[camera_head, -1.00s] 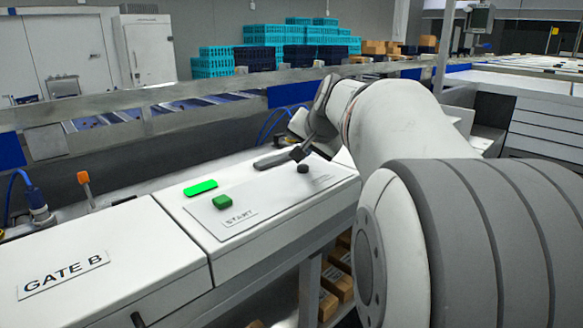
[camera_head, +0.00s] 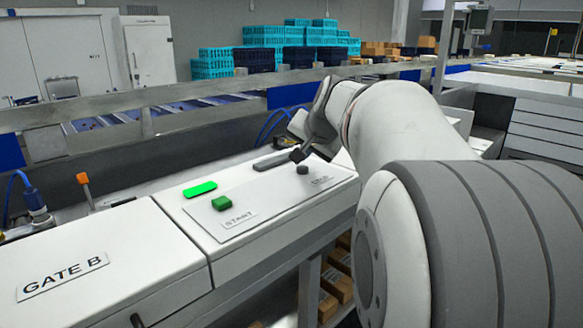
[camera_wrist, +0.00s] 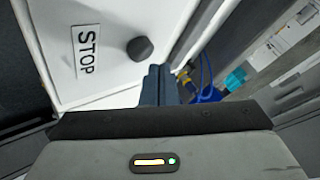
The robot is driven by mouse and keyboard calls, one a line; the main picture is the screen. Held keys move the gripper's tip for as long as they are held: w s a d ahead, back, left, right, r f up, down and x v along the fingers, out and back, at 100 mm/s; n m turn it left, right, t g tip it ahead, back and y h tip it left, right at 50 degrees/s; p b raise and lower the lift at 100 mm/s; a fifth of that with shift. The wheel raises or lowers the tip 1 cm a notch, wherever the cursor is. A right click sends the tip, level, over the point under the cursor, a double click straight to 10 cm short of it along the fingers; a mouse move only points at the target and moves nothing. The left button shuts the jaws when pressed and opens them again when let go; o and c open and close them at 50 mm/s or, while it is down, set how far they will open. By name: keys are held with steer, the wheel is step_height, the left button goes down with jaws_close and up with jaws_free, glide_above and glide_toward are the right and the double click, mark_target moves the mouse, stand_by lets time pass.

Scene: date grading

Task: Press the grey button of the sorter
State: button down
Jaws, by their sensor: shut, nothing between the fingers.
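The grey button is a dark knob (camera_head: 302,169) on the right of the sorter's white panel (camera_head: 262,222). In the wrist view the grey button (camera_wrist: 140,48) stands beside a STOP label (camera_wrist: 86,50). My gripper (camera_head: 297,154) is just left of and behind it in the head view. In the wrist view the shut fingertips of my gripper (camera_wrist: 157,72) lie just below the button in the picture. Nothing is between the fingers. I cannot tell whether the fingers touch the button; a small gap seems to show.
A green button (camera_head: 221,203) with a START label (camera_head: 239,218) and a lit green lamp (camera_head: 200,189) are on the panel's left. A GATE B box (camera_head: 110,250) stands further left. A metal rail (camera_head: 200,92) runs behind. Blue cables (camera_wrist: 207,75) lie beyond the panel's edge.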

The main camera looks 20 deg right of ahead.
mark_target(304, 169)
steer(key=shift+f, duration=0.15)
stand_by(0.5)
steer(key=shift+f+b, duration=0.3)
steer(key=shift+b, duration=0.15)
steer(key=shift+f+b, duration=0.45)
steer(key=shift+f, duration=0.05)
stand_by(0.4)
steer(key=shift+r, duration=0.15)
steer(key=shift+r+p, duration=0.65)
steer(key=shift+r, duration=0.15)
step_height(304, 169, up, 5)
steer(key=p, duration=0.3)
steer(key=shift+p, duration=0.4)
stand_by(0.6)
